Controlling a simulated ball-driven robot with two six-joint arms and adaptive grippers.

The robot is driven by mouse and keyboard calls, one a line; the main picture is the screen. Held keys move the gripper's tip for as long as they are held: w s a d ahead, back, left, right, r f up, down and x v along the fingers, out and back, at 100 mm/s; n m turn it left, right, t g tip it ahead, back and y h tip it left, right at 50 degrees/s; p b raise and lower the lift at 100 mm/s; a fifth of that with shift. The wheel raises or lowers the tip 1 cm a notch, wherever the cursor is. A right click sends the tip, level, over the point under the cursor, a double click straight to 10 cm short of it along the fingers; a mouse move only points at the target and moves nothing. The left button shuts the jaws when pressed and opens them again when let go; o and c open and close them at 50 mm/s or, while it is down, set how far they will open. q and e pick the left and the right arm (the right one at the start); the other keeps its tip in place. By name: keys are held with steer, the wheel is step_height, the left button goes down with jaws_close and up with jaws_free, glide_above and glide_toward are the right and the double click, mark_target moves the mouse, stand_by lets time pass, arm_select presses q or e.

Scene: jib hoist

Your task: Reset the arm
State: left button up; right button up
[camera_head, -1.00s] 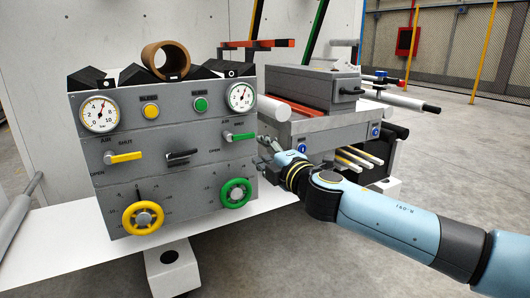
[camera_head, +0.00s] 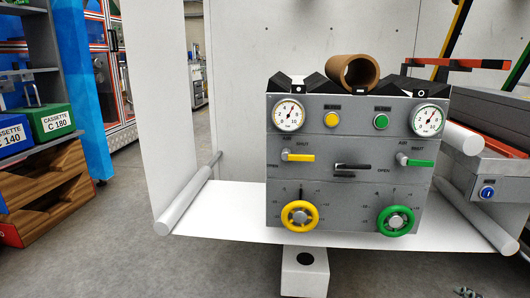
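The grey control panel (camera_head: 345,165) stands on a white shelf. What looks like the tips of my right gripper (camera_head: 468,292) shows at the bottom right edge, low and apart from the panel. Most of it is cut off, so I cannot tell whether it is open or shut. My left gripper is out of view.
A rack with green and blue cassettes (camera_head: 52,122) stands at the left. A grey machine (camera_head: 490,110) stands at the right. Floor is open at front left.

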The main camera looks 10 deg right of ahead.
steer(key=s+a+f+m+g+y, duration=0.1)
steer(key=s+a+f+m+g, duration=0.25)
steer(key=s+f, duration=0.5)
steer(key=s+a+f+m+g+y, duration=0.25)
steer(key=s+a+f+g, duration=0.2)
steer(key=s, duration=0.65)
steer(key=s+a+f+m+g+y, duration=0.1)
steer(key=s+a+f+m+g, duration=0.25)
steer(key=s+f, duration=0.55)
arm_select(q)
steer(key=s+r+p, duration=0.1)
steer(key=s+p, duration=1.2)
steer(key=p, duration=0.1)
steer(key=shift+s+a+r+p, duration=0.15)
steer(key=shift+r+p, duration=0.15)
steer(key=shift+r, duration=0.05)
arm_select(e)
steer(key=s+d+r, duration=0.1)
steer(key=s+r, duration=0.2)
steer(key=s, duration=1.1)
steer(key=shift+d+m+h, duration=0.1)
steer(key=shift+m+h, duration=0.15)
